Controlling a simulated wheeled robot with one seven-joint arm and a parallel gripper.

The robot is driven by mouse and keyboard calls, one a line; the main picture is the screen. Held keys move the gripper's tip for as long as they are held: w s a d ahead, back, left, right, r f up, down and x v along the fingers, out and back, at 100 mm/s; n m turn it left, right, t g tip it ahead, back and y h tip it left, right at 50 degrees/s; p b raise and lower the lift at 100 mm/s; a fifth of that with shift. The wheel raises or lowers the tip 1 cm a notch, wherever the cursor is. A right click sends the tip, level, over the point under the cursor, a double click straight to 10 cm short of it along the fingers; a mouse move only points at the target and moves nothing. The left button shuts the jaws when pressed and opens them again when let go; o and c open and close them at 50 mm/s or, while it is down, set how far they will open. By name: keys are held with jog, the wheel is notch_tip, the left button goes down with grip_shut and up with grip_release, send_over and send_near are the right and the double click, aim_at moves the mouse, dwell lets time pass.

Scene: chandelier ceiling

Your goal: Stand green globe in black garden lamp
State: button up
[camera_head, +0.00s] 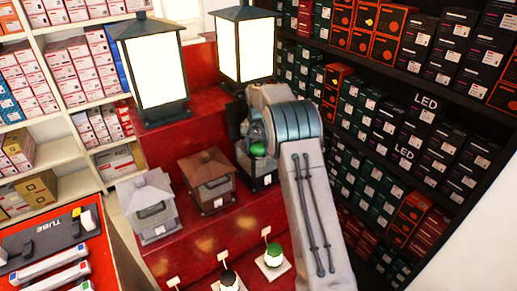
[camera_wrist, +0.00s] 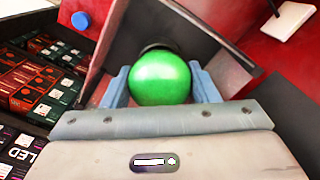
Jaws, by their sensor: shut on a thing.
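The green globe (camera_head: 257,150) is between the two blue-grey fingers of my gripper (camera_wrist: 162,80). My gripper is shut on it; the globe also shows large in the wrist view (camera_wrist: 160,80). The black garden lamp (camera_head: 264,184) stands on the red display, partly hidden behind my arm. The globe appears within or right in front of its frame. In the wrist view, the lamp's dark panels (camera_wrist: 190,28) spread around the globe, and a dark round part shows just behind it. I cannot tell whether the globe touches that part.
A brown lamp (camera_head: 208,182) and a grey lamp (camera_head: 150,207) stand left on the red display (camera_head: 240,222). Two tall lit lamps (camera_head: 155,70) stand on the upper step. Small globe lamps (camera_head: 273,257) stand in front. Box shelves (camera_head: 430,110) lie close on the right.

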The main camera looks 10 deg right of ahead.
jog(key=shift+f+b, duration=0.35)
jog(key=shift+f, duration=0.4)
jog(key=o, duration=1.1)
jog(key=shift+c, duration=0.2)
jog(key=shift+r, duration=0.1)
notch_tip(320, 180, up, 13)
jog(key=shift+f+b, duration=0.1)
jog(key=shift+b, duration=0.25)
jog(key=s+r+n+t, duration=0.15)
jog(key=s+r, duration=0.25)
jog(key=s, duration=0.6)
jog(key=s+r+n, duration=0.2)
jog(key=s+r, duration=0.3)
jog(key=s, duration=0.5)
jog(key=s+f+n+t, duration=0.1)
jog(key=s+f, duration=0.3)
jog(key=s, duration=0.7)
jog(key=s+f+n+t, duration=0.1)
jog(key=s+f, duration=0.3)
jog(key=s, duration=0.7)
jog(key=shift+f+n, duration=0.4)
jog(key=shift+n, duration=0.05)
